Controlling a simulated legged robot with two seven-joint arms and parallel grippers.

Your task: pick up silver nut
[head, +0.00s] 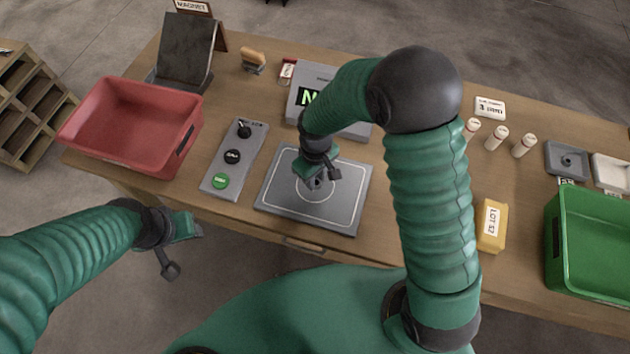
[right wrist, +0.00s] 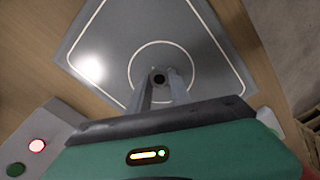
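The silver nut (right wrist: 158,77) shows in the right wrist view as a small grey piece with a dark hole, inside the white circle of a grey plate (head: 340,215). My right gripper (right wrist: 161,82) points down at the plate, its two fingers on either side of the nut. I cannot tell whether they touch it. In the head view my right gripper (head: 317,183) is over the circle and largely hides the nut. My left gripper (head: 199,230) hangs in front of the table, away from the plate; its fingers are too small to read.
A button panel (head: 220,185) and a red bin (head: 95,135) lie left of the plate. A display box (head: 297,122) stands behind it. A yellow block (head: 491,240), several white cylinders (head: 497,137) and a green bin (head: 555,245) are at the right.

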